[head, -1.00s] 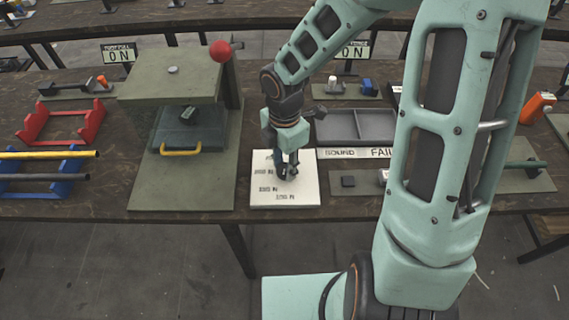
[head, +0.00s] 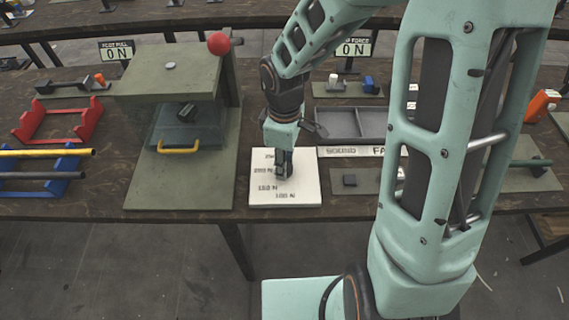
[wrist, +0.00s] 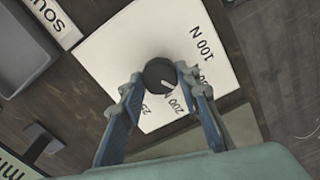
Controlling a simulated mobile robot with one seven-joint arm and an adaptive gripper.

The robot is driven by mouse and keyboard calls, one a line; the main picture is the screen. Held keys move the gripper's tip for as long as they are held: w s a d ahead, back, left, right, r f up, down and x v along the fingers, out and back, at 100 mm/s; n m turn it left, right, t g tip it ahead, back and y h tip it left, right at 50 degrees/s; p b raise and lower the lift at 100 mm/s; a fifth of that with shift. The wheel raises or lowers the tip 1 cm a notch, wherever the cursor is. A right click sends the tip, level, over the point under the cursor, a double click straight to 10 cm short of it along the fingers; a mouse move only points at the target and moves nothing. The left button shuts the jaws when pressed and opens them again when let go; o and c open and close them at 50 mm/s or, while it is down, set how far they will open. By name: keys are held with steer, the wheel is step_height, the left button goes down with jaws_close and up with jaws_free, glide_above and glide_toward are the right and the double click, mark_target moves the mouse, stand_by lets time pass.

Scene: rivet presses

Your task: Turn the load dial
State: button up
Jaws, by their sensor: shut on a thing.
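The load dial (wrist: 158,73) is a dark round knob with a white pointer mark, on a white plate (wrist: 112,42). The plate carries printed labels, with 100 N, 200 N and part of 250 readable in the wrist view. The pointer mark points down and right in that view, toward the side with the 200 N and partly hidden label. My gripper (wrist: 158,77) has one finger on each side of the knob and is shut on it. In the head view my gripper (head: 283,170) points down onto the plate (head: 302,190) and hides the dial.
Left of the plate stands a green press (head: 180,82) with a red ball knob (head: 219,43) and yellow handle (head: 180,148). A grey tray (head: 350,122) and a SOUND/FAIL strip lie to the right. The table's front edge is close below the plate.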

steer(key=m+b, duration=0.1)
steer(key=m, duration=0.2)
steer(key=shift+f+m, duration=0.1)
steer(key=shift+m, duration=0.2)
steer(key=shift+m+b, duration=0.75)
steer(key=shift+m, duration=1.05)
steer(key=o, duration=1.2)
steer(key=shift+c, duration=0.2)
step_height(320, 180, up, 12)
